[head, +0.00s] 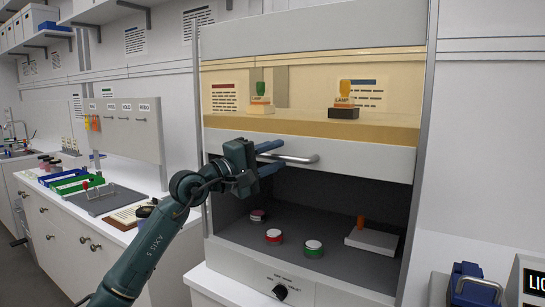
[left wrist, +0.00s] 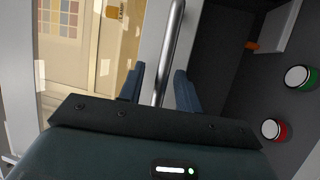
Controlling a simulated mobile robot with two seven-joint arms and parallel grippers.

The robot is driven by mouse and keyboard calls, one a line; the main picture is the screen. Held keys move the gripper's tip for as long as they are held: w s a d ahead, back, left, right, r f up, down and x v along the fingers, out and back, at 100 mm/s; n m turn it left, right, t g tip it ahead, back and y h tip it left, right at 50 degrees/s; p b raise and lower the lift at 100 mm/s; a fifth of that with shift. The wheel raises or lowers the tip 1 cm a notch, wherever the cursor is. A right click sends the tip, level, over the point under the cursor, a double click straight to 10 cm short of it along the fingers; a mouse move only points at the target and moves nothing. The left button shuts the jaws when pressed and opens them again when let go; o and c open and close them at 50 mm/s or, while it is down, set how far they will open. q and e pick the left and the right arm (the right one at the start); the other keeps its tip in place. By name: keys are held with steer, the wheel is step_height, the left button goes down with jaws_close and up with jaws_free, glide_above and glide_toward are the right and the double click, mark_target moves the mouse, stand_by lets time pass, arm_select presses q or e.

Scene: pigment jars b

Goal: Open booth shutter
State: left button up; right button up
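The booth shutter (head: 375,158) is a pale panel with a metal bar handle (head: 300,159) across its front. It stands raised, with an open gap beneath it into the dark booth interior (head: 330,195). My left gripper (head: 272,158) is at the left part of the handle, its blue fingers above and below the bar. In the left wrist view the handle (left wrist: 171,50) runs between the two fingers (left wrist: 160,88), with a gap visible on each side. The left gripper is open around the bar. My right gripper is in neither view.
Inside the booth are a red-banded jar (head: 273,237), a green-banded jar (head: 313,248), another jar (head: 258,215), and a white block (head: 371,240) with an orange piece. Lamps stand behind the amber window (head: 300,75). A blue object (head: 477,283) stands lower right.

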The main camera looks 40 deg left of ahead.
arm_select(q)
steer(key=shift+f, duration=0.1)
steer(key=shift+s+f, duration=0.1)
steer(key=shift+s, duration=0.1)
steer(key=b+v, duration=0.6)
steer(key=v, duration=0.6)
steer(key=shift+s, duration=0.35)
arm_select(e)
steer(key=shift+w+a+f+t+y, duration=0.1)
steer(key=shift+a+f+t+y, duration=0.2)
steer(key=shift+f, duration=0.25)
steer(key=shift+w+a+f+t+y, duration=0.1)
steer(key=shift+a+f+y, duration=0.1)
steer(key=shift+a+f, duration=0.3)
arm_select(q)
steer(key=shift+a, duration=0.1)
